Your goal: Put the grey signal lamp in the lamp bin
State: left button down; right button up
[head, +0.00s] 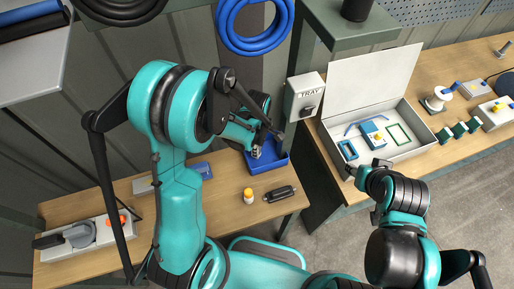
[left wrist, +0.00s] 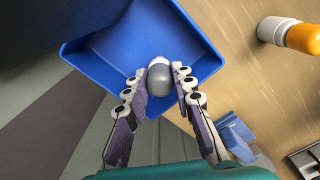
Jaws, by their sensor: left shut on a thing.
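The grey signal lamp (left wrist: 159,79), a rounded grey body with a pale part behind it, is held between the fingertips of my left gripper (left wrist: 155,84). The blue bin (left wrist: 112,52) lies below the lamp in the left wrist view, and the lamp appears over its interior. I cannot tell whether the lamp touches the bin floor. In the head view my left gripper (head: 259,143) is at the blue bin (head: 274,164), and its fingers are partly hidden by the arm. My right gripper (head: 353,168) is beside the white box, its fingers too small to judge.
A grey switch box marked TRAY (head: 304,97) stands right of the bin. An open white box (head: 409,146) with blue items is farther right.

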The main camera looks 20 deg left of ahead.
pick_arm(q)
jog(key=shift+s, duration=0.1)
jog(key=shift+f, duration=0.15)
jog(key=c, duration=1.3)
grip_release()
jog(key=shift+r, duration=0.2)
